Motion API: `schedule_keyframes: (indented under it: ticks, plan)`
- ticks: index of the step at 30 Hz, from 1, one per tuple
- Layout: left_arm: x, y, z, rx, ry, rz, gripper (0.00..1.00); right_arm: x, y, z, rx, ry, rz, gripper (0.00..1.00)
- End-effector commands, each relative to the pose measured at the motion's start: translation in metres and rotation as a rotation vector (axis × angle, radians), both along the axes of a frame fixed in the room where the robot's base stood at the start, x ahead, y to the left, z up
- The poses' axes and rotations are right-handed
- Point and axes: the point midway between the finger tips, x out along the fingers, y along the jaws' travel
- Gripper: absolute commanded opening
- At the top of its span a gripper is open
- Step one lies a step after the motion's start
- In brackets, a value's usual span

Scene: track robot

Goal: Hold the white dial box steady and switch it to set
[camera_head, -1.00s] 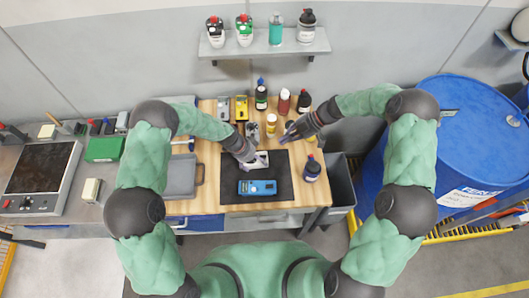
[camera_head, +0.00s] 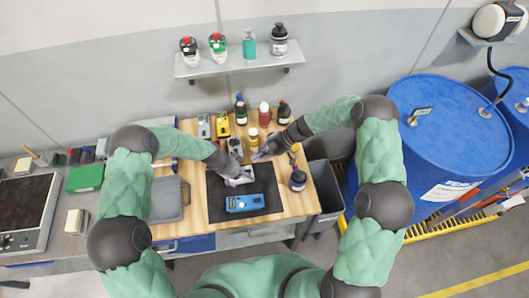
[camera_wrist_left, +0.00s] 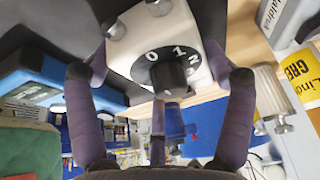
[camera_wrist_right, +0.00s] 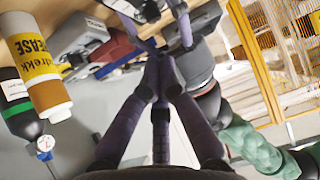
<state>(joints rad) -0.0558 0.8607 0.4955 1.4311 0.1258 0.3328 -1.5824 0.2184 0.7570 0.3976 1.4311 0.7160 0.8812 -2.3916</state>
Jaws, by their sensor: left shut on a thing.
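The white dial box (camera_head: 242,179) is at the upper part of the black mat. In the left wrist view, its white face (camera_wrist_left: 150,50) carries a black dial (camera_wrist_left: 168,76) with the figures 0, 1, 2 and 3 around it. I cannot tell where the dial points. My left gripper (camera_head: 234,174) is shut on the box, with fingers on both sides of it. My right gripper (camera_head: 256,156) is just above and right of the box in the head view, apart from the dial. Its fingers (camera_wrist_right: 160,62) come together with nothing seen between them.
A blue meter (camera_head: 245,203) lies on the black mat (camera_head: 225,218) below the box. Several bottles, including a yellow-labelled one (camera_head: 253,143), stand behind my right gripper. A grey tray (camera_head: 167,199) is at the left.

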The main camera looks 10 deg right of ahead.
Motion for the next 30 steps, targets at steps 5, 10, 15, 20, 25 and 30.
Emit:
schedule_keyframes:
  ticks: [5,10,15,20,25,30]
  plan:
    - [-0.002,0.000,-0.002,0.001,0.004,-0.002,0.29,-0.002,0.028,-0.022,0.000,0.001,0.003,0.00]
    - [-0.002,0.000,-0.002,0.001,0.004,-0.002,0.29,-0.002,0.035,-0.044,-0.001,0.001,-0.001,0.00]
    - [-0.002,0.000,-0.002,0.001,0.005,-0.002,0.29,-0.002,0.037,-0.060,0.000,0.001,-0.001,0.00]
    - [-0.002,0.000,-0.002,0.001,0.005,-0.002,0.29,-0.001,0.038,-0.065,-0.001,-0.001,-0.002,0.00]
    - [-0.002,0.000,-0.002,0.001,0.005,-0.002,0.29,-0.001,0.038,-0.066,-0.001,-0.002,-0.001,0.00]
    - [-0.002,0.000,-0.002,0.001,0.005,-0.002,0.29,-0.002,0.038,-0.066,-0.004,-0.002,0.000,0.00]
